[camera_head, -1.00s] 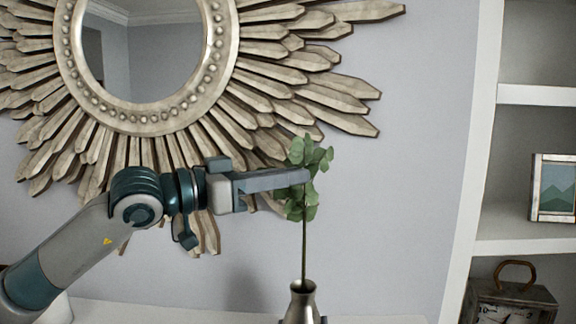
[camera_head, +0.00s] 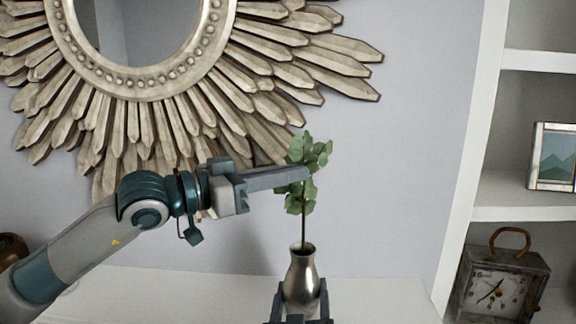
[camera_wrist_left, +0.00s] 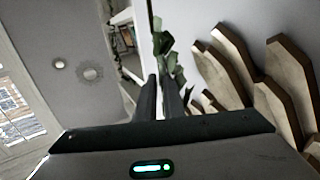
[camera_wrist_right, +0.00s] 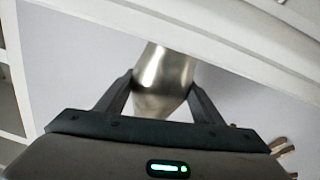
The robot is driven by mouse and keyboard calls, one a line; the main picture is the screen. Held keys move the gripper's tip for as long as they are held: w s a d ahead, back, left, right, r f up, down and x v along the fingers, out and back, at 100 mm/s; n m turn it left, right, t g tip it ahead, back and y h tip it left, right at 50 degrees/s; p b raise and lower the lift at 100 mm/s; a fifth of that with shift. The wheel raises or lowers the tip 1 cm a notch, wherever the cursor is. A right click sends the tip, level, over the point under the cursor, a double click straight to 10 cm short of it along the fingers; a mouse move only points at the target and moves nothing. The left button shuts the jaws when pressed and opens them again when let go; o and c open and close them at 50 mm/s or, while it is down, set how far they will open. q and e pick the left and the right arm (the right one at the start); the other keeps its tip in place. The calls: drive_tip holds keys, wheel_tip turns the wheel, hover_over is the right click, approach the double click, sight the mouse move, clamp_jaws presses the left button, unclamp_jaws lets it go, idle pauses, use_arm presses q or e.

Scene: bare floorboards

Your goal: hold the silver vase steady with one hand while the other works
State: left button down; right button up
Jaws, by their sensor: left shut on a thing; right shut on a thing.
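The silver vase (camera_head: 301,270) stands upright at the bottom of the head view. My right gripper (camera_head: 301,298) is shut around its body, one finger on each side; the right wrist view shows the vase (camera_wrist_right: 162,75) between the fingers. A leafy green stem (camera_head: 303,225) is upright, its lower end inside the vase mouth and hidden there. My left gripper (camera_head: 303,174) is shut on the stem among its leaves, above the vase. The left wrist view shows leaves (camera_wrist_left: 163,42) just beyond the nearly closed fingers.
A pale ledge (camera_head: 375,297) runs along the wall behind the vase. A large sunburst mirror (camera_head: 150,90) hangs behind my left arm. At the right, a white shelf unit (camera_head: 515,200) holds a framed picture (camera_head: 555,158) and a clock (camera_head: 497,288). Wall between vase and shelves is clear.

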use_arm(q)
drive_tip(key=shift+f, duration=0.2)
drive_tip(key=c, duration=1.8)
unclamp_jaws()
drive_tip(key=v, duration=1.2)
drive_tip(key=shift+f, duration=0.1)
use_arm(e)
drive_tip(key=o, duration=1.5)
drive_tip(key=shift+c, duration=0.2)
